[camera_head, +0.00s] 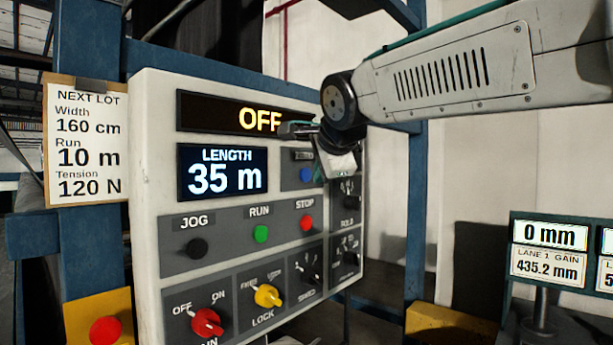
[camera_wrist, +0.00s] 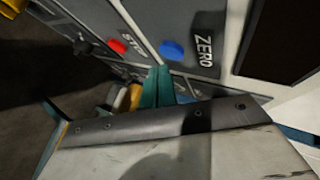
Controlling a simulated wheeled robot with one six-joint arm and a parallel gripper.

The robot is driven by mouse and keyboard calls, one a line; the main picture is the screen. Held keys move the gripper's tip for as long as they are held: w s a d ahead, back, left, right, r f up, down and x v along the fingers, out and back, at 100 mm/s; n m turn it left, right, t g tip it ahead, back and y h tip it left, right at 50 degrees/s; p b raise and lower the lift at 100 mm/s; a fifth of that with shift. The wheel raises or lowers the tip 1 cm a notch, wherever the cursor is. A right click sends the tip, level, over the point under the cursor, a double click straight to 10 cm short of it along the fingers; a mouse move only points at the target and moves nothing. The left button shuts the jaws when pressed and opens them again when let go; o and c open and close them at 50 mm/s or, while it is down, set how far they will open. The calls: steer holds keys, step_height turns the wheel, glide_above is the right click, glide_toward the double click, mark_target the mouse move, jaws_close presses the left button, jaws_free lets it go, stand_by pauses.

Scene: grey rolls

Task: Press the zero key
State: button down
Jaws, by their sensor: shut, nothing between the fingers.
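The zero key is a round blue button (camera_head: 306,174) at the upper right of the grey control panel (camera_head: 148,200), beside the length display. In the wrist view the blue key (camera_wrist: 172,50) sits beside the label ZERO. My gripper (camera_wrist: 160,70) is shut and empty; its teal fingers end just below the blue key in the wrist view. I cannot tell how far the tips are from the panel face. In the head view the gripper body is over the panel's upper right part, and the fingertips are not clear.
The length display (camera_head: 221,172) reads 35 m, and the display above (camera_head: 240,118) reads OFF. Black JOG (camera_head: 196,248), green RUN (camera_head: 261,234) and red STOP (camera_head: 306,223) buttons sit below, above several knobs. A readout at right (camera_head: 549,235) shows 0 mm.

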stand_by(0.8)
steer(key=shift+w+a, duration=0.25)
steer(key=shift+a, duration=0.1)
steer(key=shift+w+a, duration=0.25)
steer(key=shift+a, duration=0.05)
stand_by(0.6)
stand_by(0.4)
steer(key=shift+s+d, duration=0.5)
steer(key=shift+d, duration=0.15)
steer(key=s+d, duration=0.1)
steer(key=d, duration=0.1)
steer(key=s+d, duration=0.2)
stand_by(0.3)
stand_by(0.6)
